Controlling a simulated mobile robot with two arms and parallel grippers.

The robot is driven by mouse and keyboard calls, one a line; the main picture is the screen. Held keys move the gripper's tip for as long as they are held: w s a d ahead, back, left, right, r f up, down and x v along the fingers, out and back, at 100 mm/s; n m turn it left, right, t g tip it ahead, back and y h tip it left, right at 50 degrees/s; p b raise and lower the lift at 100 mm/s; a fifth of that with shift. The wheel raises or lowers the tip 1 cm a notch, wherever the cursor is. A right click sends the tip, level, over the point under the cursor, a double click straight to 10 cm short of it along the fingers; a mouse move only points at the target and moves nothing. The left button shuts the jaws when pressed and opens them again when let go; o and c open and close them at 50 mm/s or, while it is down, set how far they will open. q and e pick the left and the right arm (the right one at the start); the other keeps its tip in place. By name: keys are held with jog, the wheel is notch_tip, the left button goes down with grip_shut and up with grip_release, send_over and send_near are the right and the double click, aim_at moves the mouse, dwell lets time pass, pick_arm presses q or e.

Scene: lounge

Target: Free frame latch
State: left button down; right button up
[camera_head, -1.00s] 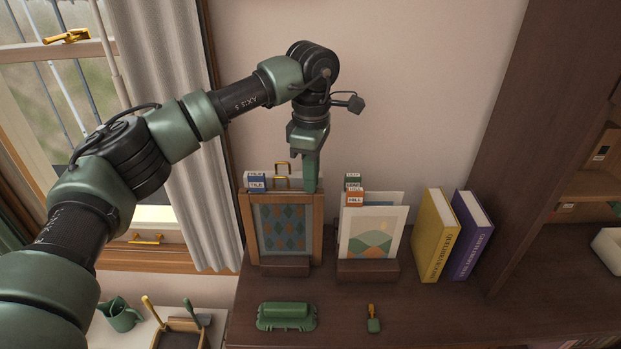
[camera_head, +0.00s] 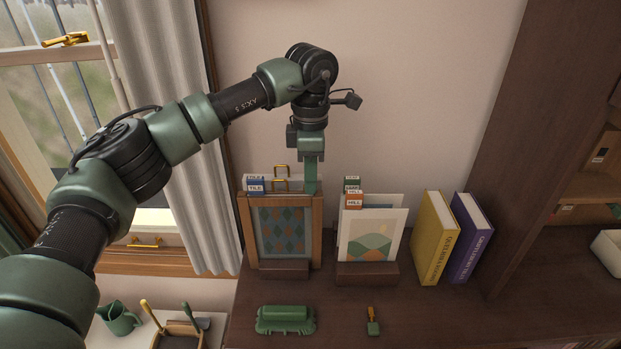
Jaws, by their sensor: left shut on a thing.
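A wooden picture frame (camera_head: 244,228) with a diamond-patterned panel stands upright in a dark holder on the dark shelf top. My left gripper (camera_head: 310,186) points down at the frame's top right corner. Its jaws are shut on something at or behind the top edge. The fingers and frame hide what they hold, so I cannot tell whether it is the frame latch. Brass handles (camera_head: 281,177) show behind the frame's top edge, left of the gripper. My right gripper is not in view.
Labelled tabs (camera_head: 255,185) stand behind the frame. Cards (camera_head: 372,238) in a second holder, a yellow book (camera_head: 434,238) and a purple book (camera_head: 470,238) stand to the right. A green block-shaped object (camera_head: 286,320) and a small brush-like item (camera_head: 373,322) lie in front.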

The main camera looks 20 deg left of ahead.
pick_arm(q)
jog(key=shift+r, duration=0.1)
jog(key=c, duration=1.6)
grip_release()
jog(key=shift+o, duration=0.2)
notch_tip(320, 180, up, 8)
jog(key=shift+f+b, duration=0.1)
jog(key=shift+b, duration=0.45)
